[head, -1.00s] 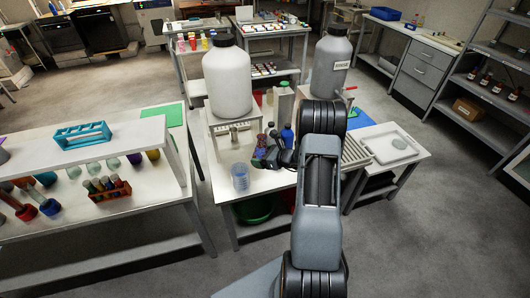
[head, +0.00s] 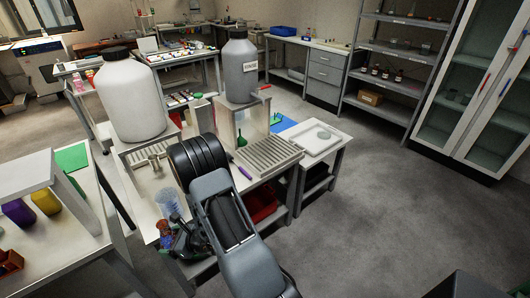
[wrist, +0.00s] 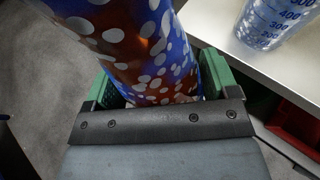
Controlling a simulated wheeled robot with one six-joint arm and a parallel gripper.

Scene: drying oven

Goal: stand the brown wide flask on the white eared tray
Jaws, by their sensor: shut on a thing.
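My gripper (wrist: 155,85) has its green-padded fingers shut on a round vessel (wrist: 150,40), reddish brown and blue with white spots. Its top is cut off by the wrist view, and I cannot tell its full shape. In the head view my gripper (head: 180,240) is at the near left edge of the middle table, beside a clear blue-marked beaker (head: 168,204); the held vessel is mostly hidden there. The white eared tray (head: 306,141) lies on the small white table at the right, with a grey round disc (head: 324,134) on it.
A large white bottle (head: 131,98) and a grey bottle (head: 239,72) stand on raised stands at the back of the middle table. A ribbed grey rack (head: 268,156) lies between my arm and the tray. Open floor (head: 385,200) lies to the right.

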